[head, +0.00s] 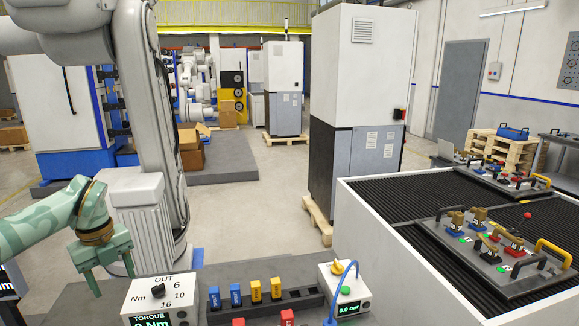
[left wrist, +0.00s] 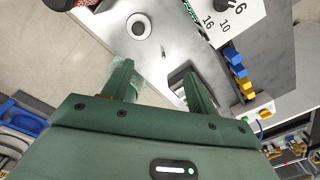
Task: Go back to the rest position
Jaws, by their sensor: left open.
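My left gripper (head: 110,280) is green and hangs at the left of the head view, pointing down, just left of the torque box (head: 150,298). Its two fingers are apart with nothing between them. In the left wrist view the open fingers (left wrist: 162,88) reach out over the grey bench top, with a round dark-centred part (left wrist: 139,27) beyond them. My right gripper does not show in either view.
Blue and yellow blocks (head: 255,291) stand in a dark rack right of the torque box. A white box with a yellow knob (head: 344,290) stands further right. A fixture tray (head: 480,255) with clamps lies on the ribbed white-sided table at the right. Open floor lies beyond the bench.

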